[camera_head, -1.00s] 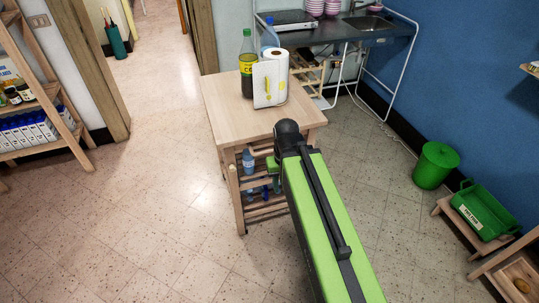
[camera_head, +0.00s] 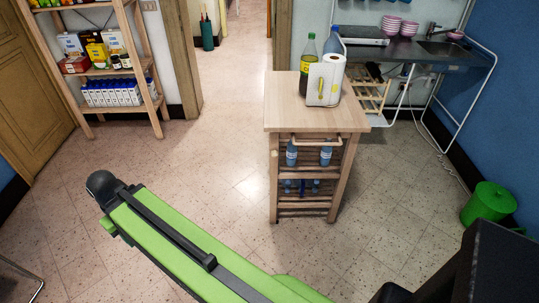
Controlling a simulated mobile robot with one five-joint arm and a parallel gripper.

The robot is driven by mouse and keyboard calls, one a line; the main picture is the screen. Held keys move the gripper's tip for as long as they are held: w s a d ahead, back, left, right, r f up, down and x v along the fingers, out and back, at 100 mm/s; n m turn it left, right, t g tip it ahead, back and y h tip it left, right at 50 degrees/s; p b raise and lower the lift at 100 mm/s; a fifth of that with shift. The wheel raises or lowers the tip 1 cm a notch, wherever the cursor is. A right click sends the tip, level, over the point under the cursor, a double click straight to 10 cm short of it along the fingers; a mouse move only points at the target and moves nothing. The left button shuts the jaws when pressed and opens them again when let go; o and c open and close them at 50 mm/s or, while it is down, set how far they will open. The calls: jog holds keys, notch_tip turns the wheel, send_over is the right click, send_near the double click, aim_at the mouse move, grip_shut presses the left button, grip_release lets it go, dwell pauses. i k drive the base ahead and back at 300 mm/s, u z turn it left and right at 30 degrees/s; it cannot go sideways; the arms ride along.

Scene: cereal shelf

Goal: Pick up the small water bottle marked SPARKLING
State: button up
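Two small blue water bottles stand side by side on the upper shelf of the wooden cart (camera_head: 297,116), the left bottle (camera_head: 291,154) and the right bottle (camera_head: 326,155). Their labels are too small to read, so I cannot tell which is marked SPARKLING. More blue items (camera_head: 302,186) sit on the shelf below, partly hidden by slats. My green arm reaches to the left of the cart, over open floor and apart from it. My gripper's fingers are not visible; the end of the arm hides whatever is beneath it.
On the cart top stand a dark soda bottle (camera_head: 307,66), a large blue bottle (camera_head: 335,42) and a paper towel roll (camera_head: 325,80). A shelf rack (camera_head: 142,72) with boxes stands at the left. A green bin (camera_head: 489,202) is at the right. The floor before the cart is clear.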

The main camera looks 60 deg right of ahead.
aim_at(326, 154)
jog(key=z, duration=0.1)
jog(key=k, duration=0.15)
jog(key=u, duration=2.5)
jog(key=k, duration=1.75)
jog(key=u, duration=0.65)
jog(key=k, duration=0.85)
jog(key=z, duration=0.25)
jog(key=i, duration=0.8)
jog(key=u, duration=0.05)
